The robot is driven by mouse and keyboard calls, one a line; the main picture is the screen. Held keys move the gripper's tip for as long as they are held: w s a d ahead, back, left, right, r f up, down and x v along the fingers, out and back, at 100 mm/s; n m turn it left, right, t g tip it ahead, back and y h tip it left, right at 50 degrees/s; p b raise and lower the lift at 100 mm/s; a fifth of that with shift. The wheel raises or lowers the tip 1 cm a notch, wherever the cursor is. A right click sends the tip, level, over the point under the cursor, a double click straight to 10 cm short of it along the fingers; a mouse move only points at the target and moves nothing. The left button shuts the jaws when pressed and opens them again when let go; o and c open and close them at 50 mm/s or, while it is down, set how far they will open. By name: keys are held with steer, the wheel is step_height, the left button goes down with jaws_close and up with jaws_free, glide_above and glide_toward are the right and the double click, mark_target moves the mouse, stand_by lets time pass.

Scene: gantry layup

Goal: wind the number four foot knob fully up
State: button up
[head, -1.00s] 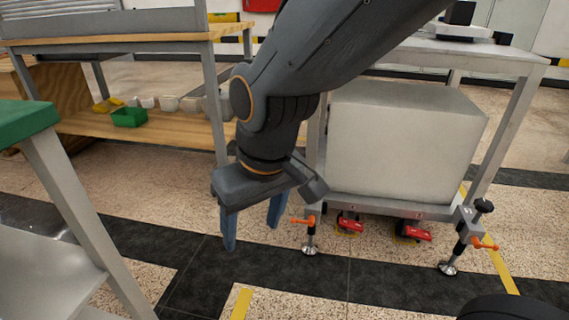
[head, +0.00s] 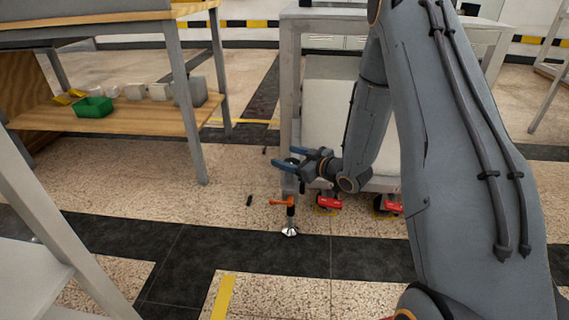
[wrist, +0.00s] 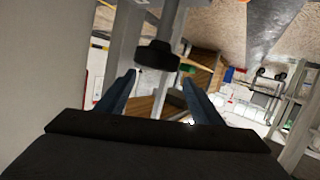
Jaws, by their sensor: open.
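A black knob (wrist: 157,55) on a stem shows in the wrist view, ahead of and between the fingertips. In the head view the near left levelling foot (head: 290,213) of the cart stands on the floor, with an orange lever (head: 281,202) and a round metal pad (head: 290,232). My gripper (head: 277,157) is level above this foot, its blue fingers pointing left. It is open in the wrist view (wrist: 158,78), with no finger clearly touching the knob. The head view does not show the knob clearly, and I can read no foot number.
The cart's grey leg (head: 289,110) stands close to my gripper. Red-and-yellow casters (head: 328,202) sit right of the foot. A wooden bench (head: 130,120) with a green bin (head: 93,107) is at left. A small dark object (head: 249,200) lies on the floor, otherwise clear left of the foot.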

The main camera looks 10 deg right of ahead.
steer(key=s+d+f+y, duration=0.1)
steer(key=s+d+f+t+y+b, duration=0.1)
steer(key=d+f, duration=0.1)
steer(key=shift+s+d+f+m, duration=0.15)
steer(key=shift+d+f+m, duration=0.05)
steer(key=shift+f+m, duration=0.1)
steer(key=shift+t, duration=0.4)
steer(key=shift+b+x, duration=2)
steer(key=shift+x, duration=1.45)
steer(key=shift+s+f, duration=0.1)
steer(key=c, duration=1)
steer(key=shift+y, duration=0.3)
steer(key=shift+c, duration=0.2)
steer(key=shift+g+y, duration=0.3)
